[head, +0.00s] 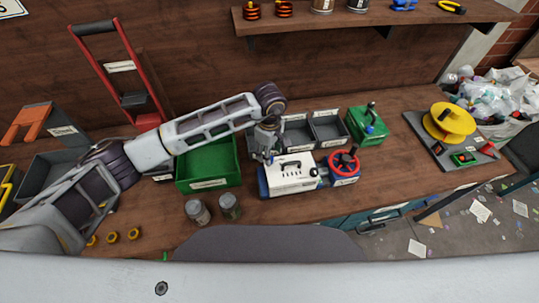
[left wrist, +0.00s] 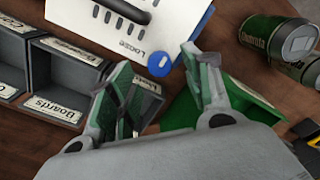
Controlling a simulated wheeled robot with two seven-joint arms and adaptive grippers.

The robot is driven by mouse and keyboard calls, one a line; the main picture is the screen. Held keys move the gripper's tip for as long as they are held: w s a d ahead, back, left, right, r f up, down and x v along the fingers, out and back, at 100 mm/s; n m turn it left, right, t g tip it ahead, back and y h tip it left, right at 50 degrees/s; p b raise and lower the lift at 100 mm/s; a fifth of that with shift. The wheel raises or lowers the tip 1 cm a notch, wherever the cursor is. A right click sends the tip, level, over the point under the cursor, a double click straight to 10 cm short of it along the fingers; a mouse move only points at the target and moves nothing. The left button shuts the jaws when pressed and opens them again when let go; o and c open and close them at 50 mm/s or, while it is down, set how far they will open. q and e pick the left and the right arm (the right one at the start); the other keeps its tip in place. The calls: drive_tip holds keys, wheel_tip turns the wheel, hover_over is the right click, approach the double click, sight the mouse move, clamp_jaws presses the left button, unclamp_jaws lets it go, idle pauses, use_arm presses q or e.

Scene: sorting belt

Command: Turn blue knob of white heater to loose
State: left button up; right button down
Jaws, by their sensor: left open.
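The white heater (head: 292,178) stands on the wooden workbench, with a black handle and a row of small slots on its face. In the left wrist view its white panel (left wrist: 185,25) bears the word "Loose". The blue knob (left wrist: 159,65) is at the panel's edge, beside that word. My left gripper (head: 267,156) hangs at the heater's upper left in the head view. In the left wrist view it (left wrist: 155,68) is open, its fingertips on either side of the knob, apparently not touching it. The head view does not clearly show the knob. My right gripper is not in view.
A red handwheel (head: 344,161) adjoins the heater's right. A green bin (head: 208,183) is close on the left, with grey bins (head: 329,131) behind. Two jars (head: 229,207) stand in front. A green box (head: 367,127) and a yellow reel (head: 448,122) are farther right.

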use_arm(q)
drive_tip(key=shift+f, duration=1.7)
drive_tip(key=c, duration=1.1)
